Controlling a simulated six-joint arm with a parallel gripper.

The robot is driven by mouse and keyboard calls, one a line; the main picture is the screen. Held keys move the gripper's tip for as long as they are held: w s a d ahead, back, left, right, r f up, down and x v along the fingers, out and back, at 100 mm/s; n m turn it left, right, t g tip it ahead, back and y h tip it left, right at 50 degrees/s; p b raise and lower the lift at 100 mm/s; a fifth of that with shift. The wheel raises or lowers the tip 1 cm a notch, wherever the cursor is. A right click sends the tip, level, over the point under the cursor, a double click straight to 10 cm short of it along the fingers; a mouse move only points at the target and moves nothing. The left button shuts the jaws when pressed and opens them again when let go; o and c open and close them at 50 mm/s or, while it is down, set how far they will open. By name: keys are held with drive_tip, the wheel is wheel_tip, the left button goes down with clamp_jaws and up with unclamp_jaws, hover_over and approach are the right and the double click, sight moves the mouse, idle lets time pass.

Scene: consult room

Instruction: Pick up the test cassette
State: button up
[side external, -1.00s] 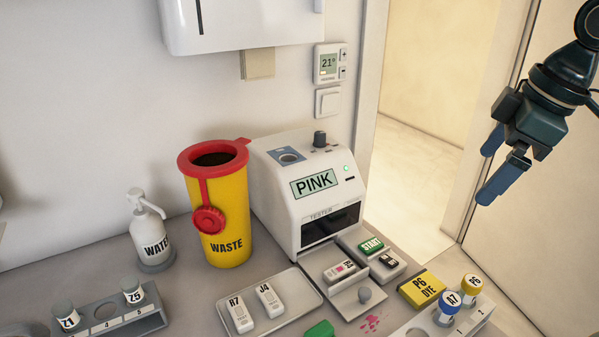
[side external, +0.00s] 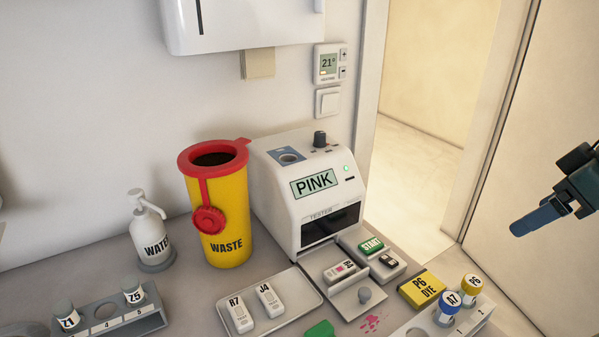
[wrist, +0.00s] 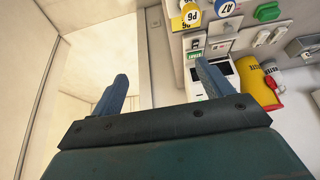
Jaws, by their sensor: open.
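A white test cassette (side external: 341,271) with a pink window lies in the pulled-out drawer (side external: 346,288) of the white tester (side external: 308,190), whose screen reads PINK. Two more white cassettes, marked R7 (side external: 240,314) and J4 (side external: 269,299), lie on a pale tray (side external: 292,322) left of the drawer. My gripper (side external: 522,226) is at the right edge of the side view, partly cut off, apart from all of them. In the wrist view my gripper (wrist: 162,84) is open, with nothing between its two blue fingers.
A yellow WASTE bin (side external: 226,225) with a red rim stands left of the tester. A green START button (side external: 371,245) and a yellow P6 DYE box (side external: 422,289) lie right of the drawer. A rack with capped A7 (side external: 447,307) and P6 (side external: 471,288) vials stands front right.

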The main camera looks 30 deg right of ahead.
drive_tip(key=shift+c, duration=0.7)
drive_tip(key=shift+w, duration=0.1)
drive_tip(key=w+a+g, duration=0.2)
drive_tip(key=w+a, duration=0.5)
drive_tip(key=w, duration=0.4)
drive_tip(key=w+a+f+g, duration=0.2)
drive_tip(key=w+a+f, duration=0.2)
drive_tip(key=w+a, duration=0.3)
drive_tip(key=a, duration=0.4)
drive_tip(key=shift+w+a+f, duration=0.2)
drive_tip(key=shift+w+f, duration=0.15)
drive_tip(key=shift+w, duration=0.05)
drive_tip(key=shift+f, duration=0.1)
hover_over(343, 272)
drive_tip(key=shift+f, duration=4.2)
